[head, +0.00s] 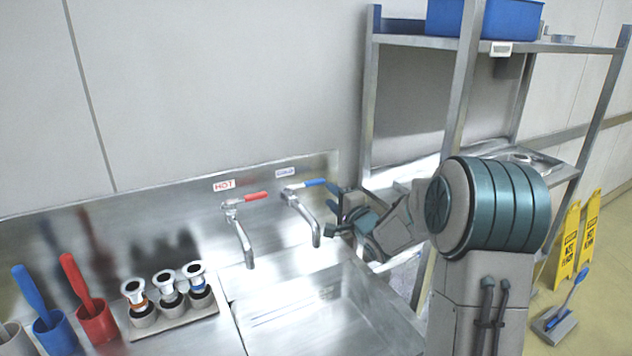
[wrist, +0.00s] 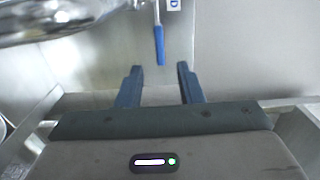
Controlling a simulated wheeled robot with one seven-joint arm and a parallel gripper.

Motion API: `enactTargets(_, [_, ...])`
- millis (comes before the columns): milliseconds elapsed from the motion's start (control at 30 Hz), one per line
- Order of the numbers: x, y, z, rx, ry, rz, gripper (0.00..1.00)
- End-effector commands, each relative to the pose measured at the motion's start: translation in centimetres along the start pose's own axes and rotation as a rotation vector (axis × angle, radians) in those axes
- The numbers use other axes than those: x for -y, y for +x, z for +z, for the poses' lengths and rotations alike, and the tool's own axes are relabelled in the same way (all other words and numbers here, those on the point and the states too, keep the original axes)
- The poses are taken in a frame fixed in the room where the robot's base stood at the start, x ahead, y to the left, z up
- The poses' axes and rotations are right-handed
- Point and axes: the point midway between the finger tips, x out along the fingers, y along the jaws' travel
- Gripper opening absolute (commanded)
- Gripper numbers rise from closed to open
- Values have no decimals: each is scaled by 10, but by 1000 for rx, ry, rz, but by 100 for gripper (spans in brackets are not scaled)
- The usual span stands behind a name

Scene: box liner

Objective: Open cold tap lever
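The cold tap lever (head: 314,183) is blue and points right from the top of the cold tap (head: 302,213), under a blue-lettered label (head: 285,172). In the wrist view the blue lever (wrist: 159,45) hangs into the picture just beyond my fingertips and between them. My gripper (head: 335,210) is right of the cold tap in the head view. In the wrist view my gripper (wrist: 159,68) has its two fingers apart with nothing between them. The lever appears apart from both fingers. The hot tap (head: 238,225) has a red lever (head: 256,196).
A steel sink basin (head: 320,310) lies below the taps. A metal shelf rack (head: 462,95) with blue bins (head: 485,18) stands at the right, close to my arm. Red and blue cups with handled tools and a rack of fittings (head: 172,315) sit at the left.

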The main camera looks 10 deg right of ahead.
Motion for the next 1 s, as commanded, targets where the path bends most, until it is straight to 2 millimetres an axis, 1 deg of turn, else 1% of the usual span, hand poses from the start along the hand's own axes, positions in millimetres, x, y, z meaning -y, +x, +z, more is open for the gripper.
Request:
enactTargets(33, [2,12,1,3,1,0,34])
enactTargets(100, [2,26,1,2,0,1,34])
enactTargets(300, [2,65,1,2,-1,1,34])
enactTargets(400, [1,80,1,0,-1,2,34])
enactTargets(500, [1,90,0,0,-1,1,34])
enactTargets(700, [0,99,0,-1,-2,2,34])
enactTargets(933, [0,100,0,-1,-2,2,34])
enactTargets(967, [0,99,0,-1,-2,2,31])
enactTargets(1000, [0,99,0,-1,-2,2,20])
